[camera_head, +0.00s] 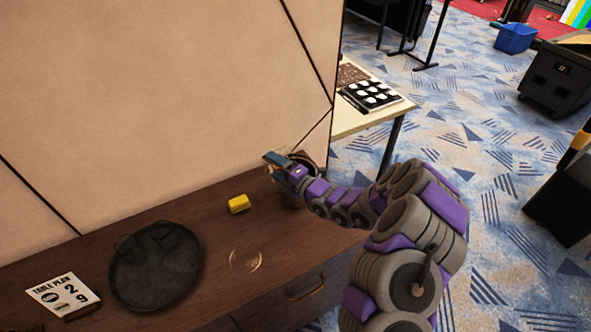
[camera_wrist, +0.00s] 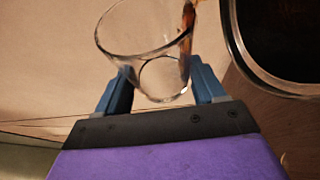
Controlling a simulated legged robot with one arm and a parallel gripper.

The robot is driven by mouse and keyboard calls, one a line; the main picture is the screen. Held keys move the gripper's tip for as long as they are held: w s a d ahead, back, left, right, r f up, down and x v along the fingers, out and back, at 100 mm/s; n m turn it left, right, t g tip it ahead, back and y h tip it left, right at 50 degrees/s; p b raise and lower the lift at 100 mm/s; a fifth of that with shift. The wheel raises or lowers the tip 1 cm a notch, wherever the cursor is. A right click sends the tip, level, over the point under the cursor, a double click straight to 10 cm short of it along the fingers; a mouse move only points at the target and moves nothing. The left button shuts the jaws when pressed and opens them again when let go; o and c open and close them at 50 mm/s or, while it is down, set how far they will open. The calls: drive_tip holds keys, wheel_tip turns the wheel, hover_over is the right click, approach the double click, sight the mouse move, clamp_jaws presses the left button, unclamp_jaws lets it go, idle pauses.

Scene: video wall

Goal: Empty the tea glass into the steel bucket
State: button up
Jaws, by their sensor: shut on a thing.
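My gripper (camera_head: 278,166) is at the far right end of the brown counter, beside the beige wall. In the wrist view its blue fingers (camera_wrist: 163,82) are shut on the clear tea glass (camera_wrist: 140,35). The glass is tilted, with a brown streak of tea along its right side; the rest of it looks clear. The steel bucket (camera_wrist: 236,45) is just right of the glass, its rim close to the glass's mouth, with dark liquid inside. I cannot tell whether tea is falling into it. In the head view my gripper and arm mostly hide glass and bucket.
A yellow block (camera_head: 239,204), a clear round ring-like thing (camera_head: 246,261), a black round tray (camera_head: 130,285) and a table plan card (camera_head: 62,295) lie on the counter (camera_head: 215,270). A side table (camera_head: 350,122) with a button panel stands beyond the wall's edge.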

drive_tip(key=shift+w+d+r+m, duration=0.1)
drive_tip(key=shift+d+r+m, duration=0.1)
drive_tip(key=shift+m, duration=0.3)
drive_tip(key=shift+r+m, duration=0.15)
drive_tip(key=shift+m, duration=0.15)
drive_tip(key=shift+w+d+r+m+t+y, duration=0.2)
drive_tip(key=shift+d+r+m+t+y, duration=0.15)
drive_tip(key=shift+m+t, duration=0.25)
drive_tip(key=shift+s+a+f+n+g, duration=0.15)
drive_tip(key=shift+a+f+n+g, duration=0.1)
drive_tip(key=shift+n, duration=0.35)
drive_tip(key=shift+s+a+f+n+g, duration=0.1)
drive_tip(key=shift+a+f+n+g, duration=0.15)
drive_tip(key=shift+n, duration=0.35)
drive_tip(key=shift+s+a+n+g+h, duration=0.15)
drive_tip(key=shift+n+g+h, duration=0.25)
drive_tip(key=shift+n, duration=0.3)
drive_tip(key=shift+s+a+f+n+h+b, duration=0.5)
drive_tip(key=shift+n+b, duration=0.3)
drive_tip(key=shift+b, duration=0.45)
